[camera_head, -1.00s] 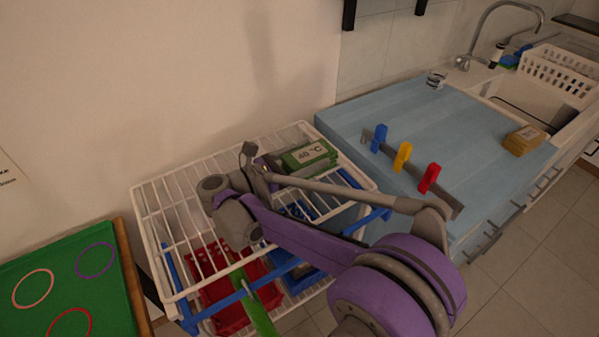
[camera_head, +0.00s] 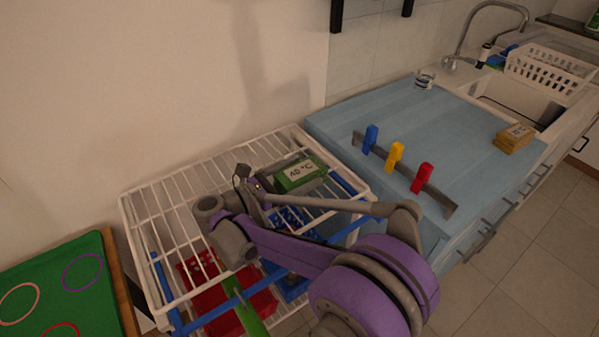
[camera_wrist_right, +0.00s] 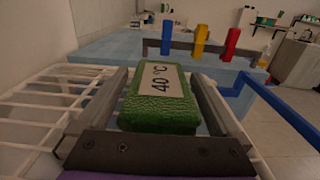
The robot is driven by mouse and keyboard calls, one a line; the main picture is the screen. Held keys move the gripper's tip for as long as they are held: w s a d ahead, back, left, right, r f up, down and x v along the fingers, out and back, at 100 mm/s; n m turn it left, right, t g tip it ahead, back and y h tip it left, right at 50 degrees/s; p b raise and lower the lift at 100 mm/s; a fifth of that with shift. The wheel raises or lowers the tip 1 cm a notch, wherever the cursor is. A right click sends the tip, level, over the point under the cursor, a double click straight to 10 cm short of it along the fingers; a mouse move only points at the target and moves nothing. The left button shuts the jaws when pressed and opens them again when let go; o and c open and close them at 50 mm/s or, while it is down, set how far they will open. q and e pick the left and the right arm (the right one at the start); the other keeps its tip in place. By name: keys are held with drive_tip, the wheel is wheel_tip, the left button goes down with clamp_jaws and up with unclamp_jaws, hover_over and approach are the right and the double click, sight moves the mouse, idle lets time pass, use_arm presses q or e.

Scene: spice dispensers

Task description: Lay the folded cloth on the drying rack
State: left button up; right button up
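The folded cloth (camera_head: 300,173) is a green block with a white "40 °C" label. It lies on the top wire shelf of the white drying rack (camera_head: 187,160), near its right back part. In the right wrist view the cloth (camera_wrist_right: 158,102) sits between the two fingers of my right gripper (camera_wrist_right: 160,85), with narrow gaps beside it. The gripper looks open around the cloth. The rack wires also show in the right wrist view (camera_wrist_right: 40,105). My left gripper is not in view.
A blue counter (camera_head: 420,125) stands right of the rack, with blue, yellow and red pegs (camera_head: 396,158) on a grey bar. A red bin (camera_head: 210,290) shows below the rack shelf. A green board (camera_head: 60,285) stands at left. The rack's left wires are bare.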

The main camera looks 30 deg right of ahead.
drive_tip(key=shift+r, duration=0.15)
drive_tip(key=shift+a, duration=0.35)
drive_tip(key=a, duration=0.7)
drive_tip(key=s+a+p, duration=0.1)
drive_tip(key=a, duration=0.3)
drive_tip(key=shift+a, duration=0.15)
